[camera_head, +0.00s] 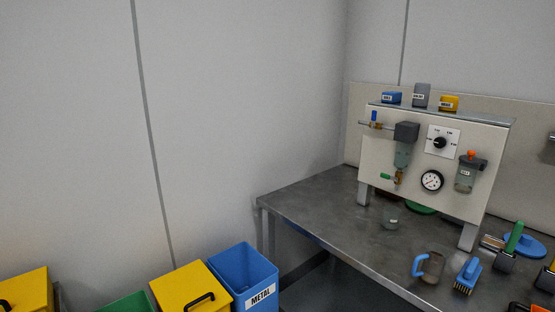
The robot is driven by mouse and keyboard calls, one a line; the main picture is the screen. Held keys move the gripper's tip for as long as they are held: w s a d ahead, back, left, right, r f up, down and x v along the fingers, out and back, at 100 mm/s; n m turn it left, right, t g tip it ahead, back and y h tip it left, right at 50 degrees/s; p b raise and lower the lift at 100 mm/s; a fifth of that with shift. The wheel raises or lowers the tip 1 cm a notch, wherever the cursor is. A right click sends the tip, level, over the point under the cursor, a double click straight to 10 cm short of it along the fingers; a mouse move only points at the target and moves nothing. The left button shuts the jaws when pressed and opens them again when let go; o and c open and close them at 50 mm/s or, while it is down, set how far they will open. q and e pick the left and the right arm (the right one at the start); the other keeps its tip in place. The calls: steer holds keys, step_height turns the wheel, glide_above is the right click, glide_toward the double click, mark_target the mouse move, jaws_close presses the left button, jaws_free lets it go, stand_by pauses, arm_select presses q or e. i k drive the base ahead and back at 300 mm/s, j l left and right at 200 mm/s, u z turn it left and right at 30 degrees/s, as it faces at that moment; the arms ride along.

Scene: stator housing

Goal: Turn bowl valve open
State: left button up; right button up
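A light panel (375,160) on legs stands on the metal workbench. Below the grey-green bowl (402,154) at its left side is a small brass valve (398,177) with a green lever (386,177). The lever sticks out to the left, roughly level. A dark block (406,131) sits above the bowl. A separate blue handle (374,117) stands upright on the pipe at the panel's upper left. Neither of my grippers is in view.
The panel also carries a dial knob (440,143), a gauge (432,181) and a second bowl (466,174) with an orange top. A mug (430,267) and a blue brush (468,275) stand at the bench (325,208) front. Bins, including a blue METAL bin (244,274), stand lower left.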

mark_target(383, 175)
steer(key=i+l+z, duration=0.35)
steer(key=i+z, duration=0.3)
steer(key=i, duration=0.3)
